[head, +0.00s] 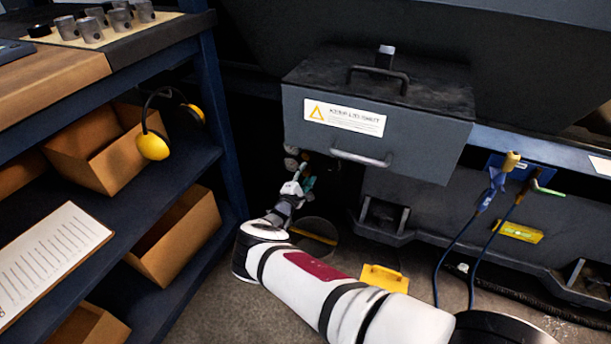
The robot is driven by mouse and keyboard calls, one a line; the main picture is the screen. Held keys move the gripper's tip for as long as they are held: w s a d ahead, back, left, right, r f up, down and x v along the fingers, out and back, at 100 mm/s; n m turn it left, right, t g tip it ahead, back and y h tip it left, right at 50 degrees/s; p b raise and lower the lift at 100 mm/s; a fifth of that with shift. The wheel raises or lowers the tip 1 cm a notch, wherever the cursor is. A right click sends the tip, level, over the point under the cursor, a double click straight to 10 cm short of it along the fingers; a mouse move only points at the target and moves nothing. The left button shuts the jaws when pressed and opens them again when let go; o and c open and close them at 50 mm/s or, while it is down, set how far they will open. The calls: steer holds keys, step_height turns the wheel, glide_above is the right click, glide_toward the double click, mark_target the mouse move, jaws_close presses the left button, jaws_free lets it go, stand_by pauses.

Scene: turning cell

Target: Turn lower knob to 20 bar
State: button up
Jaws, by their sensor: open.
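My gripper (303,172) is small in the head view, at the end of my white arm reaching in from the bottom right. It is open, just below the left end of the grey machine box. Small round pale fittings (291,150), perhaps gauges, sit one above the other beside the fingertips. A teal part shows at the gripper's right side. The lower knob cannot be made out; the gripper seems to cover that spot. I cannot tell whether the fingers touch it, and no pressure reading is legible.
The grey box (420,135) with handles overhangs the gripper. A blue shelf rack (214,110) with cardboard bins (182,240) and yellow earmuffs (153,146) stands to the left. Blue hoses (459,240) hang at right. A yellow bracket (384,278) is on the floor beyond my arm.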

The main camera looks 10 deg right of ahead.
steer(key=v, duration=1.2)
stand_by(0.3)
